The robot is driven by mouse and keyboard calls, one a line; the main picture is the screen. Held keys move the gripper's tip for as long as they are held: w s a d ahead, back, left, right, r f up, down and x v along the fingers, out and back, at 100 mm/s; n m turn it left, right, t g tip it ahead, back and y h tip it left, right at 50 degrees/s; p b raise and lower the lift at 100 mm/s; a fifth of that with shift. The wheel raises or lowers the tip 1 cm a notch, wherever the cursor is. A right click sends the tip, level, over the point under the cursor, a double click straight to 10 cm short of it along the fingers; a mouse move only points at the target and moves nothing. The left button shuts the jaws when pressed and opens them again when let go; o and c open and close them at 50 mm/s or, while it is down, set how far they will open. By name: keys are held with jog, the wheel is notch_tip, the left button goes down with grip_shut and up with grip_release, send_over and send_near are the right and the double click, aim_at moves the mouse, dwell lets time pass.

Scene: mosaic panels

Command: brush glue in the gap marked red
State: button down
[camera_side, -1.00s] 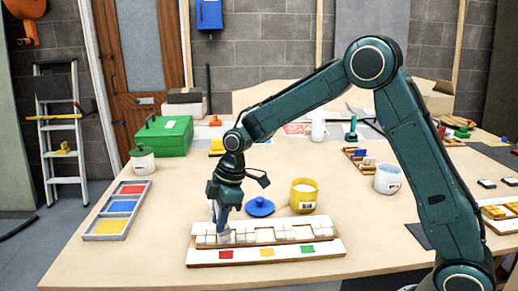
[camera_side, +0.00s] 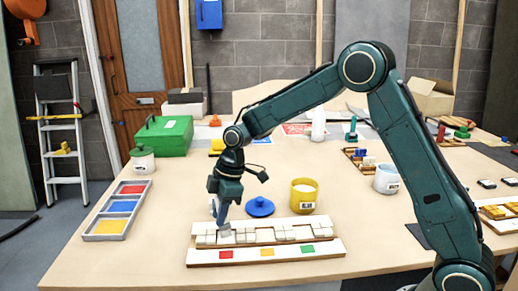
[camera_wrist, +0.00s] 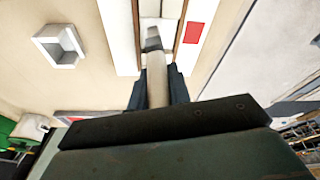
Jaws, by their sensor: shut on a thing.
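The mosaic panel (camera_side: 330,249) lies near the table's front edge, with a row of white tiles with gaps in it. Its front strip has red (camera_side: 226,254), yellow and green marks. My gripper (camera_side: 223,214) is shut on a brush, pointing down at the panel's left part, behind the red mark. The brush's pale handle (camera_wrist: 157,88) and grey tip (camera_wrist: 152,40) show in the wrist view, over the channel beside the red mark (camera_wrist: 193,32). I cannot tell whether the tip touches the panel. An open yellow pot (camera_side: 304,200) with white contents stands behind the panel.
A blue lid (camera_side: 260,207) lies beside the yellow pot. A tray (camera_side: 90,236) with red, blue and yellow compartments is at left. A hollow grey-white block (camera_wrist: 45,38) lies near the panel.

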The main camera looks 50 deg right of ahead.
jog(key=shift+s+a+f, duration=0.1)
jog(key=shift+s+a, duration=1.1)
notch_tip(320, 180, up, 8)
jog(key=shift+w+d, duration=0.15)
